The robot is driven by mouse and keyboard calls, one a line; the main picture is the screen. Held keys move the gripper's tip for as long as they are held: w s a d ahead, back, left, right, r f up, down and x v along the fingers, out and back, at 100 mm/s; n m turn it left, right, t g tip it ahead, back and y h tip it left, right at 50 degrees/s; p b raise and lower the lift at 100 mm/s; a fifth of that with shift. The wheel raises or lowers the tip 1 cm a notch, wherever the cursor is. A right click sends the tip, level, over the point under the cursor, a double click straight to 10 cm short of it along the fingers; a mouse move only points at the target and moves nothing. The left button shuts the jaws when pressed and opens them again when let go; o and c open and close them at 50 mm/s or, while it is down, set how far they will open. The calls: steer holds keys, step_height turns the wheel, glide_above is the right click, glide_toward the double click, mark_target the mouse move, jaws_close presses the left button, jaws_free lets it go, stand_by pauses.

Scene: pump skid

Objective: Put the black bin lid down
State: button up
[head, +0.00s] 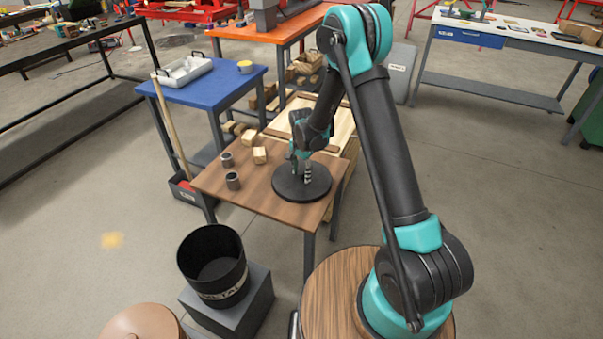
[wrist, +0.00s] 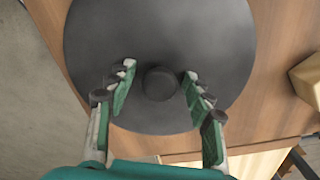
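The black bin lid (head: 288,187) is a round dark disc lying flat on the brown wooden table, near its front edge. In the wrist view the lid (wrist: 160,30) fills the upper middle, with its round knob (wrist: 160,84) at the centre. My gripper (head: 300,177) is over the lid, pointing down. In the wrist view my gripper (wrist: 158,73) has its fingers spread on either side of the knob, with a small gap on each side. The open black bin (head: 212,262) stands on a grey block, left of and nearer than the table.
A blue table (head: 205,92) with a tray stands behind. Clear floor lies at left.

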mark_target(302, 171)
steer(key=shift+r, duration=0.1)
step_height(302, 171, up, 12)
stand_by(0.6)
steer(key=s+d+r+n+t, duration=0.1)
steer(key=s+d+r, duration=0.2)
steer(key=s+d, duration=0.15)
steer(key=s+d+r+n, duration=0.2)
steer(key=s+d, duration=0.1)
steer(key=d, duration=0.3)
steer(key=s+d+r+n+t, duration=0.1)
steer(key=s+d+r, duration=0.2)
steer(key=d, duration=0.2)
steer(key=s+d+f+n+t, duration=0.1)
steer(key=s+d+n, duration=0.1)
steer(key=s+d, duration=0.3)
steer(key=s+d+f+n+t, duration=0.1)
steer(key=s+d, duration=0.4)
steer(key=s, duration=0.7)
steer(key=shift+d+n, duration=0.25)
steer(key=shift+n, duration=0.45)
